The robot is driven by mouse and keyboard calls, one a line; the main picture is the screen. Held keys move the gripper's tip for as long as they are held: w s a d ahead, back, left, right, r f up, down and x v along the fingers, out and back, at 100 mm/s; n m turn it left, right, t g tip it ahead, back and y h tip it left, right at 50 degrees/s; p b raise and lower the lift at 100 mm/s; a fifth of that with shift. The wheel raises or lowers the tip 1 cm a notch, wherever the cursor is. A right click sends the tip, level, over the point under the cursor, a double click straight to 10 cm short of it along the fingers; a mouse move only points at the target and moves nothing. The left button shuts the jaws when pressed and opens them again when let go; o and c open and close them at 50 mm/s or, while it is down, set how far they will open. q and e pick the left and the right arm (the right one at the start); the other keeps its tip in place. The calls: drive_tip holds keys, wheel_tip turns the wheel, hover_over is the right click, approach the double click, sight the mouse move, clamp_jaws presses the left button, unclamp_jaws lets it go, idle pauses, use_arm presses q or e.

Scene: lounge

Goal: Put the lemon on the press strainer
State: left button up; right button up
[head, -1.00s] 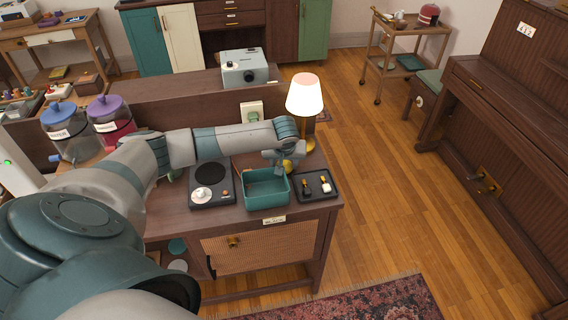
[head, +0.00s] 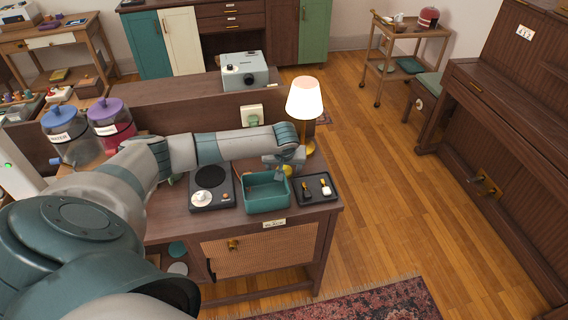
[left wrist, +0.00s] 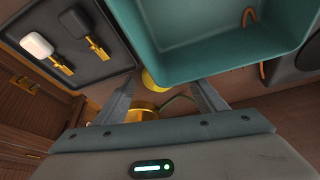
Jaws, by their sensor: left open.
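The lemon (head: 287,170) shows as a small yellow shape behind the teal bin, just below my left gripper (head: 284,163). In the left wrist view the lemon (left wrist: 150,80) is between the two fingers, near their tips, and partly hidden by the teal bin's edge. My left gripper (left wrist: 163,90) is open, with its fingers apart on either side of the lemon; I cannot tell whether they touch it. I cannot make out the press strainer in either view. My right gripper is not in view.
The teal bin (head: 266,208) stands close to the gripper. A dark tray (head: 329,195) with two small utensils is right of it, a hot plate (head: 225,192) left. The lit lamp (head: 305,98) stands close behind the gripper. A projector (head: 246,72) sits on the raised ledge.

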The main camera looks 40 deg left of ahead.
use_arm(q)
drive_tip(key=b+v, duration=0.2)
drive_tip(key=v, duration=1)
drive_tip(key=shift+b, duration=0.3)
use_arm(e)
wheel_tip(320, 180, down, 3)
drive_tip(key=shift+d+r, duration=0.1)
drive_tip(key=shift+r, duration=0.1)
